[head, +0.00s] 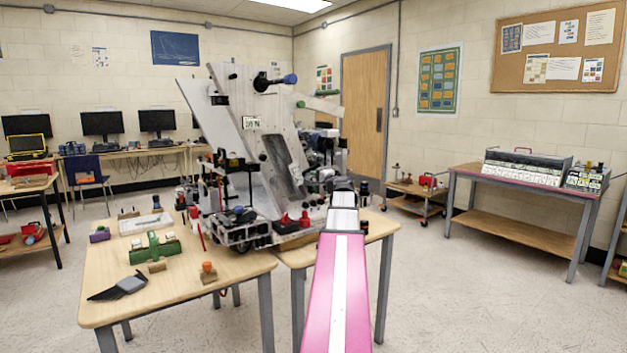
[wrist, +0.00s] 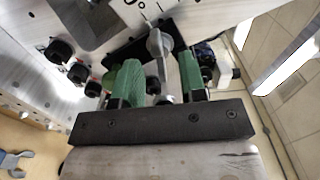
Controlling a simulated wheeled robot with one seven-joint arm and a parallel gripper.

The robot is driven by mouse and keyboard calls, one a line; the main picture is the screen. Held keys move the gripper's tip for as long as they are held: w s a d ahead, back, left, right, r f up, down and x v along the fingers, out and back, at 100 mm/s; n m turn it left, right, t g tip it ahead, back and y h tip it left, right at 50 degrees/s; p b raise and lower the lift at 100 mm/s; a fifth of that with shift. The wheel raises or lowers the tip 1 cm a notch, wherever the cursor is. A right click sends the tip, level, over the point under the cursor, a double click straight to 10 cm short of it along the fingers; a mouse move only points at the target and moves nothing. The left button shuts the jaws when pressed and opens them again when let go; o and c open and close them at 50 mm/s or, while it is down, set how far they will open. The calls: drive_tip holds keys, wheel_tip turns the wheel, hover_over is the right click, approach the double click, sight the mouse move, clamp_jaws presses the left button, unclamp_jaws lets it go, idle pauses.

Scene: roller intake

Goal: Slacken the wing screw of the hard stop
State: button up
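In the wrist view a grey wing screw (wrist: 158,46) stands on a dark bar (wrist: 173,32), which looks like the hard stop, on the pale metal plate of the machine. My gripper (wrist: 158,64) has two green fingers spread apart. The wing screw is ahead of and between the fingertips, and I see no contact with either finger. Nothing is held. In the head view my pink arm reaches forward to the right side of the machine (head: 238,110); the fingers and the wing screw cannot be made out there.
Several black knobs (wrist: 77,72) stick out of the plate left of my fingers. The machine stands on wooden tables; the left table (head: 180,290) carries a green fixture (head: 155,247) and small parts. Open floor (head: 450,290) lies to the right.

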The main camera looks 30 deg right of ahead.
drive_tip(key=s, duration=0.5)
drive_tip(key=shift+s+d, duration=0.15)
drive_tip(key=shift+s, duration=0.05)
idle(0.4)
